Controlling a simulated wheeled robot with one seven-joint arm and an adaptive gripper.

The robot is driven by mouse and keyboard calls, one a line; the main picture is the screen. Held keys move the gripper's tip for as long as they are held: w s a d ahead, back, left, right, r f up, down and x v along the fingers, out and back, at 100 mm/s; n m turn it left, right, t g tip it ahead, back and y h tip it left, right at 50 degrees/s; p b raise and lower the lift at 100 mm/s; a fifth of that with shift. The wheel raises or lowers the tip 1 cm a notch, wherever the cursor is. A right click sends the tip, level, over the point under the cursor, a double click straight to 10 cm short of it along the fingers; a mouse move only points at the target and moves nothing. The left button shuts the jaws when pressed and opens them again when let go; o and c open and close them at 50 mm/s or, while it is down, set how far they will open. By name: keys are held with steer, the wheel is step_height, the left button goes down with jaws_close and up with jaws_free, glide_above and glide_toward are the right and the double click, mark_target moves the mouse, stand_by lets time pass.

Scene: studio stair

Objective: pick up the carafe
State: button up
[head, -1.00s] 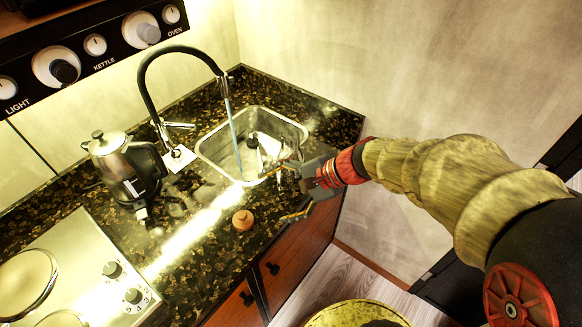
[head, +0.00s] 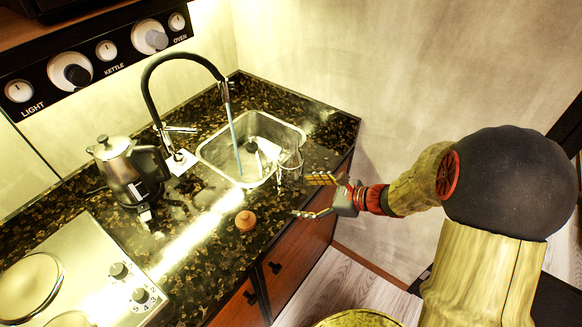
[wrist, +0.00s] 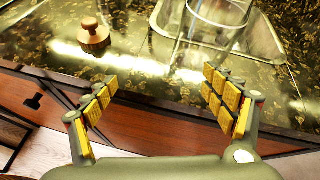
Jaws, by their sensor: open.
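A clear glass vessel, which I take to be the carafe (head: 289,168), stands at the front right edge of the sink in the head view. It also shows in the wrist view (wrist: 217,22) as a see-through cylinder, its top cut off by the frame. My gripper (head: 313,197) is open and empty, in front of the counter and just right of and nearer than the glass. In the wrist view my gripper's yellow-padded fingers (wrist: 160,84) are spread wide, with the glass beyond them, nearer the right finger. No contact shows.
The sink (head: 215,155) with a black tap (head: 150,85) lies behind the glass. A wooden knobbed stopper (head: 245,221) sits on the counter to its left. A steel kettle (head: 122,168) and a hob (head: 75,265) are farther left. A wall closes the right side.

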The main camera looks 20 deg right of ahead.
mark_target(300, 177)
steer(key=w+m, duration=0.1)
steer(key=w+d+r+m+t, duration=0.2)
steer(key=w, duration=0.1)
steer(key=shift+d+r+h, duration=0.1)
steer(key=shift+r+h, duration=0.1)
steer(key=shift+h, duration=0.2)
steer(key=shift+w+m, duration=0.15)
steer(key=shift+m, duration=0.15)
steer(key=shift+b+x, duration=0.4)
steer(key=shift+x, duration=0.6)
steer(key=shift+w+r+b+x, duration=0.15)
steer(key=shift+b+x, duration=0.2)
steer(key=shift+x, duration=0.55)
steer(key=shift+r+b+x, duration=0.1)
steer(key=shift+b+x, duration=0.3)
steer(key=shift+x, duration=0.5)
steer(key=shift+w+r+b+x, duration=0.15)
steer(key=shift+b+x, duration=0.2)
steer(key=shift+x, duration=0.6)
steer(key=shift+d, duration=0.1)
steer(key=shift+c, duration=1.2)
steer(key=shift+r, duration=0.1)
steer(key=c, duration=1.4)
